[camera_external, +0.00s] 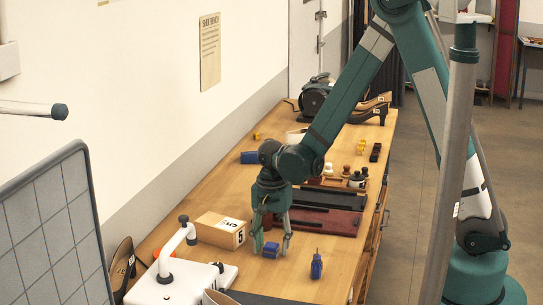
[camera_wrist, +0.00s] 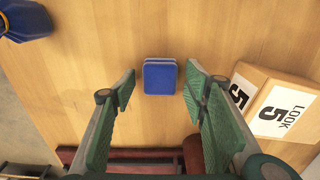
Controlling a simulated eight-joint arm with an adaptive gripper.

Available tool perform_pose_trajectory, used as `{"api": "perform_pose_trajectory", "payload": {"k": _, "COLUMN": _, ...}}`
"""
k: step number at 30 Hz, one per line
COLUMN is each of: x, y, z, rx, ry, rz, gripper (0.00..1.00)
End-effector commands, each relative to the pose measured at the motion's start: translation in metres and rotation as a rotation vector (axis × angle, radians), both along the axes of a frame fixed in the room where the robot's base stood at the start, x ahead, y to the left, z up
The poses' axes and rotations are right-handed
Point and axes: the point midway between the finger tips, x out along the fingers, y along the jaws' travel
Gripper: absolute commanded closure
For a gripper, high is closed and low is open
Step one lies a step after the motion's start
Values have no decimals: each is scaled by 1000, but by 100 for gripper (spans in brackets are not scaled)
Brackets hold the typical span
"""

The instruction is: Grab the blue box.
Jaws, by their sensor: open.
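The small blue box (camera_external: 271,249) stands on the wooden table, low and centre in the external view. In the wrist view the blue box (camera_wrist: 160,77) lies straight ahead of the fingertips, in line with the gap between them. My gripper (camera_external: 271,248) is low over the table with its fingers apart. In the wrist view my gripper (camera_wrist: 159,88) is open and empty, one green finger to each side of the box.
A cardboard box (camera_external: 220,230) labelled 5 stands close by, to the right in the wrist view (camera_wrist: 262,100). A blue bottle-like object (camera_external: 316,265) stands to the right. Dark red and black long cases (camera_external: 325,222) lie behind.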

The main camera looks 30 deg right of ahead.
Motion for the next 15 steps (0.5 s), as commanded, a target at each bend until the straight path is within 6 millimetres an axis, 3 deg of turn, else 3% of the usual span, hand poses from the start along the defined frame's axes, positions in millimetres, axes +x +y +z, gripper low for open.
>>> {"api": "perform_pose_trajectory", "payload": {"k": 15, "x": 0, "y": 0, "z": 0, "rx": 0, "ry": 0, "rz": 0, "gripper": 55}}
